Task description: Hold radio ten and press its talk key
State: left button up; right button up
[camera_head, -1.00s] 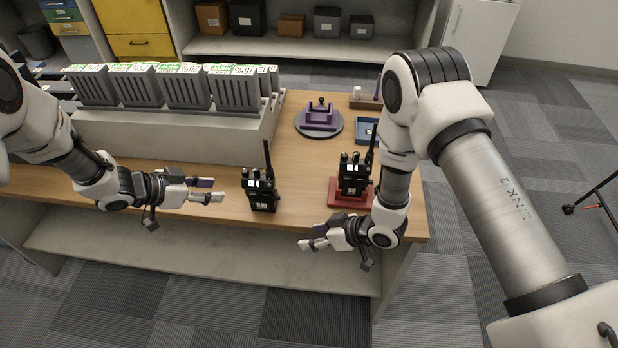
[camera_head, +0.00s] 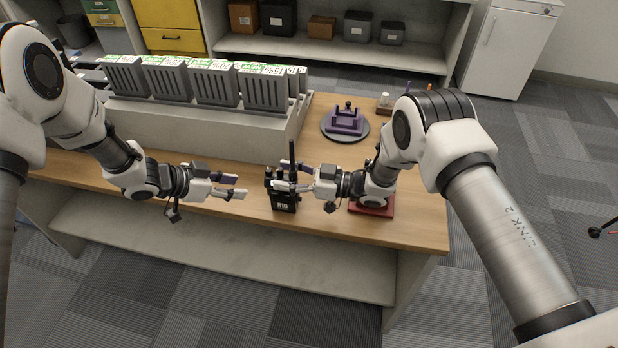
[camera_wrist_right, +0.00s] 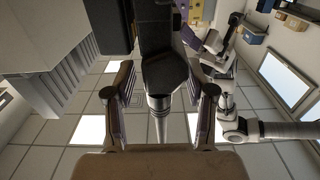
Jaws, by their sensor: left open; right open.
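Radio ten (camera_head: 284,203), a black handheld radio marked R10, stands upright on the wooden table with its antenna up. My right gripper (camera_head: 281,175) is open at the radio's upper part, its fingers on either side of it from the right. In the right wrist view the dark radio (camera_wrist_right: 165,75) lies between the spread fingers of the gripper (camera_wrist_right: 160,105); contact cannot be told. My left gripper (camera_head: 238,187) is open and empty, a short way left of the radio. The talk key cannot be made out.
A red stand (camera_head: 372,209) is at the right, mostly behind my right wrist. A grey rack (camera_head: 200,128) of battery packs fills the back left. A purple fixture (camera_head: 345,122) sits on a round grey plate behind. The table's front edge is close.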

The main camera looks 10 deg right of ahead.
jog(key=shift+w+a, duration=0.1)
jog(key=shift+a, duration=0.4)
grip_shut()
dwell(0.6)
pick_arm(q)
grip_shut()
dwell(1.1)
